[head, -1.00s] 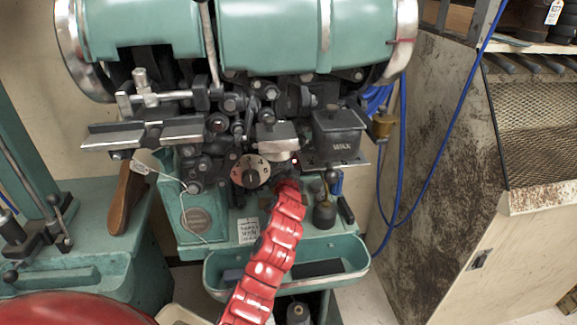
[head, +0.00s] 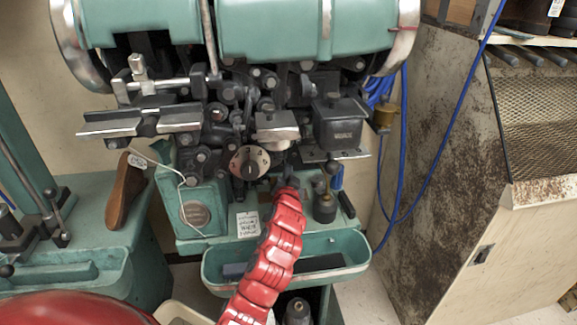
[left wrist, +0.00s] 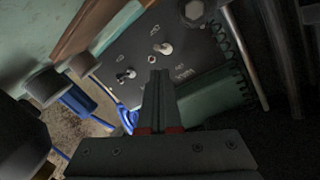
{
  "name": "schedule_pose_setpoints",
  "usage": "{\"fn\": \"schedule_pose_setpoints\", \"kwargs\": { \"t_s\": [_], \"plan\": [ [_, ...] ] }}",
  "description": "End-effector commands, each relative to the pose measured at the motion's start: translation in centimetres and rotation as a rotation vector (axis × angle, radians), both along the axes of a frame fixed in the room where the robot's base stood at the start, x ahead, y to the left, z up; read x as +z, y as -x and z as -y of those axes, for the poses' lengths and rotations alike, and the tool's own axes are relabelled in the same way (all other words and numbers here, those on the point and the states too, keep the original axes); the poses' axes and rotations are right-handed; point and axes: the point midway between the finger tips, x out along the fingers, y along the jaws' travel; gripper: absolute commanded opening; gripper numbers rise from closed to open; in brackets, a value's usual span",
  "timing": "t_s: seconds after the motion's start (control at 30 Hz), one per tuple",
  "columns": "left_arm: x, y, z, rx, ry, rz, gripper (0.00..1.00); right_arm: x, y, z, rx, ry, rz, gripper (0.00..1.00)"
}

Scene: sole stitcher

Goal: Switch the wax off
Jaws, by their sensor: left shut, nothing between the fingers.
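The green sole stitcher (head: 275,32) fills the upper middle of the head view. A dark box marked WAX (head: 338,126) sits at its right. In the left wrist view a dark panel (left wrist: 190,45) carries two small metal toggle switches: one right of centre (left wrist: 163,48) and one at the left (left wrist: 125,76). A small round lamp or fitting (left wrist: 151,59) sits between them and looks unlit. The panel lettering is too blurred to read. My left gripper (left wrist: 159,73) is shut and empty, its tips just below the right toggle; contact is unclear. It also shows in the head view (head: 286,181), partly hidden by machine parts.
A numbered dial (head: 249,163) is left of my left gripper. A green tray (head: 225,272) lies below. A stained cabinet (head: 440,170) stands at the right.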

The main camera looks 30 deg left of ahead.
Motion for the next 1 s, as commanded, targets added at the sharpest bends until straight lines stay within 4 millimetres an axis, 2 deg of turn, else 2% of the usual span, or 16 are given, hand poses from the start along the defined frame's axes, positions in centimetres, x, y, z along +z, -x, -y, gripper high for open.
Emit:
{"fn": "schedule_pose_setpoints", "kwargs": {
  "t_s": [0.4, 0.6, 0.8, 1.0],
  "plan": [
    [0.7, 7.5, 3.7, -0.002, 0.0, 0.001, 0.0, -0.6, 0.0, 0.0, 0.0, 0.0, 0.0, 0.0],
    [1.1, 10.2, 5.0, 0.0, -0.001, 0.002, 0.0, -0.7, 0.0, 0.0, 0.0, 0.0, 0.0, 0.0],
    [1.2, 11.2, 5.6, 0.0, 0.0, 0.002, 0.0, -0.8, 0.0, 0.0, 0.0, 0.0, 0.0, 0.0],
    [1.2, 11.3, 5.6, 0.0, 0.0, 0.002, 0.0, -0.8, 0.0, 0.0, 0.0, 0.0, 0.0, 0.0]
  ]
}}
